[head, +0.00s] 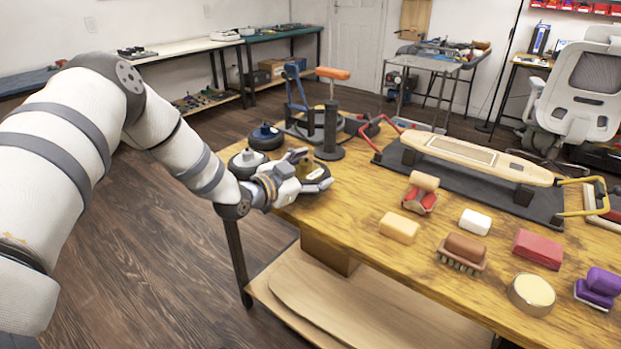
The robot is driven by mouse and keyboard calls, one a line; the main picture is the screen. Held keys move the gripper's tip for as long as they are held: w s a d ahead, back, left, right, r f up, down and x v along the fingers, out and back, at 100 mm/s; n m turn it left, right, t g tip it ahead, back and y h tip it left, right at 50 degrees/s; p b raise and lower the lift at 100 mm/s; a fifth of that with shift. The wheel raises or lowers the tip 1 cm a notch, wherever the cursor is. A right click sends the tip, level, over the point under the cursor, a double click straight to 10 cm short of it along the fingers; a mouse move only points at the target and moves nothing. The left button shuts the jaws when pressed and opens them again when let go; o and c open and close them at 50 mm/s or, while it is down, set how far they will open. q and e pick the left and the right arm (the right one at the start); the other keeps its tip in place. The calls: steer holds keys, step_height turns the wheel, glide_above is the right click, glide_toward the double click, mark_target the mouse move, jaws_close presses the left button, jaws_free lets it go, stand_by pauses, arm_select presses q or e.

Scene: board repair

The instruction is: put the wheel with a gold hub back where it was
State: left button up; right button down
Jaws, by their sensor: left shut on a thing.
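The wheel with a gold hub (316,173) is at the left end of the wooden workbench (350,237). My left gripper (303,171) reaches in from the left and is shut on this wheel, with its fingers hiding part of it. I cannot tell whether the wheel touches the bench top. A wheel with a pale hub (247,159) lies just left of the gripper, partly behind it. A wheel with a blue hub (265,136) lies farther back. My right gripper is not in view.
A dark post with an orange handle (331,112) stands close behind the gripper. A longboard deck (475,158) rests on a dark stand to the right. Several brushes and blocks, among them a tan block (399,228), lie at the front right. Bare bench lies between them and the gripper.

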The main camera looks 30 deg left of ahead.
arm_select(q)
step_height(320, 180, down, 3)
steer(key=shift+a+r, duration=0.1)
steer(key=shift+r, duration=0.1)
steer(key=o, duration=1.6)
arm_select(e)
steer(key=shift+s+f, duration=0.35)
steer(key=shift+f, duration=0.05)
